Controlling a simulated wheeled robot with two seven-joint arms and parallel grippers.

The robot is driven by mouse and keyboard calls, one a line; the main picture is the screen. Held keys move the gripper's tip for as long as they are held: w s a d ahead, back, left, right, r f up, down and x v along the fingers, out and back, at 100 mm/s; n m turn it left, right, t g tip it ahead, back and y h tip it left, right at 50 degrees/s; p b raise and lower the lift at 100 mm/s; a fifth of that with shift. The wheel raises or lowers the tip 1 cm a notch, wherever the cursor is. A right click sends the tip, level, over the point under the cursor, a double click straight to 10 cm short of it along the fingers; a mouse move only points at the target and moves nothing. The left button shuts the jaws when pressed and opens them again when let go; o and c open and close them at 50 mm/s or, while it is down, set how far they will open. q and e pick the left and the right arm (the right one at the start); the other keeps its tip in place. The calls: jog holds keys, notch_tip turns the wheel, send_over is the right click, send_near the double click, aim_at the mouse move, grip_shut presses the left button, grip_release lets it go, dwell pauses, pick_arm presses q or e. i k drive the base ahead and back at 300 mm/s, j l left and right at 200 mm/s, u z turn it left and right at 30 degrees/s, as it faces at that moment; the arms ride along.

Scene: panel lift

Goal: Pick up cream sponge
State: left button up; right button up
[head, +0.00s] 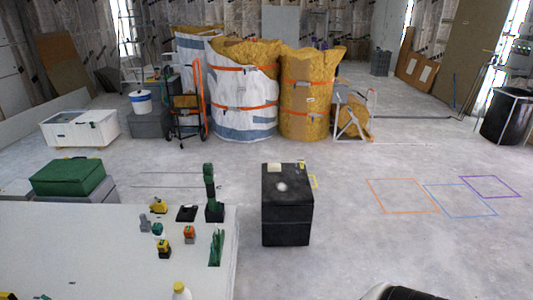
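A small pale cream block (274,168), which looks like the cream sponge, lies on top of a black box-shaped stand (287,215) near the middle of the head view. It sits toward the stand's back left edge. A whitish round patch or object (281,187) is in front of it; it is too small to tell which. A small yellowish item is at the stand's back right corner. Neither of my grippers is in view. A black and white rounded part at the bottom right edge may be mine.
A white table (100,255) at the left holds several small tools and a green case (68,176) stands behind it. Insulation rolls (243,110), a hand truck (187,115) and a white tub (80,128) stand farther back. Floor right of the stand is clear, with coloured outlined squares.

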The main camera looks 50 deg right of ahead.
aim_at(271, 168)
jog(key=z, duration=1.7)
jog(key=i+l+z, duration=0.3)
jog(key=i, duration=0.25)
jog(key=i+l+z, duration=0.3)
jog(key=i, duration=0.25)
jog(key=i+z, duration=0.3)
jog(key=i, duration=0.25)
jog(key=i+u, duration=0.1)
jog(key=i, duration=1.2)
jog(key=i+l+u, duration=0.1)
jog(key=i+u, duration=0.3)
jog(key=i+l+u, duration=0.1)
jog(key=u, duration=0.35)
jog(key=i+l+u, duration=0.4)
jog(key=k+j, duration=0.1)
